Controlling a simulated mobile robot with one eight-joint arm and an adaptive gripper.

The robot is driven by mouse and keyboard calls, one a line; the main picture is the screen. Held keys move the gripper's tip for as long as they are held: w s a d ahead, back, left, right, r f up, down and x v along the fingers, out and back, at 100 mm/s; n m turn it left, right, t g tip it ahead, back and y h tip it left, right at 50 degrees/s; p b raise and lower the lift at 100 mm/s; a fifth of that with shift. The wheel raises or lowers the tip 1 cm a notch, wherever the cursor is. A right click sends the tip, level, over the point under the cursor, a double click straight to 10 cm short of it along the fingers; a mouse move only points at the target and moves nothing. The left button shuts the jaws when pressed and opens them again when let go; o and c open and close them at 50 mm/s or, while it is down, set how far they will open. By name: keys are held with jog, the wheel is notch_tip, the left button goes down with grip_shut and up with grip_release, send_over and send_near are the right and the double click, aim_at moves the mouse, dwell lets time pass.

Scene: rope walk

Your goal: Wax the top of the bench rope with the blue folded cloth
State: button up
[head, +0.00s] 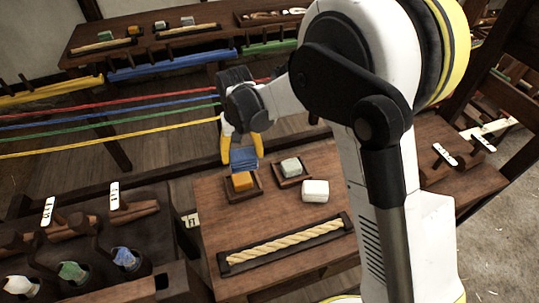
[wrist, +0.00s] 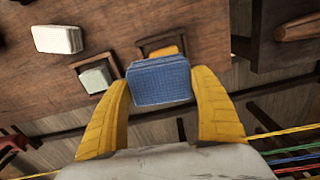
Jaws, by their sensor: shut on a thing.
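My gripper (head: 240,152) has yellow fingers and is shut on the blue folded cloth (head: 243,160). The cloth also shows between the fingertips in the wrist view (wrist: 160,81). In the head view it appears just above an orange block (head: 242,181) in a small dark tray; I cannot tell whether they touch. In the wrist view the cloth covers part of that block (wrist: 163,51). The bench rope (head: 285,245), pale and twisted, lies in a dark holder on the bench (head: 222,215), nearer to me than the gripper.
A grey-green block (head: 291,167) sits in a second small tray, with a white block (head: 315,191) beside it. Red, blue, green and yellow strands (head: 110,146) stretch left of my gripper. A rack with several spools (head: 75,272) stands at the lower left. Bare bench lies between the blocks and the rope.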

aim_at(240, 167)
jog(key=shift+a+f, duration=0.1)
jog(key=shift+a, duration=0.6)
jog(key=shift+f+b, duration=1.8)
jog(key=shift+f, duration=1.15)
jog(key=shift+f+b, duration=0.5)
jog(key=shift+r+p, duration=2.1)
jog(key=shift+r, duration=1.4)
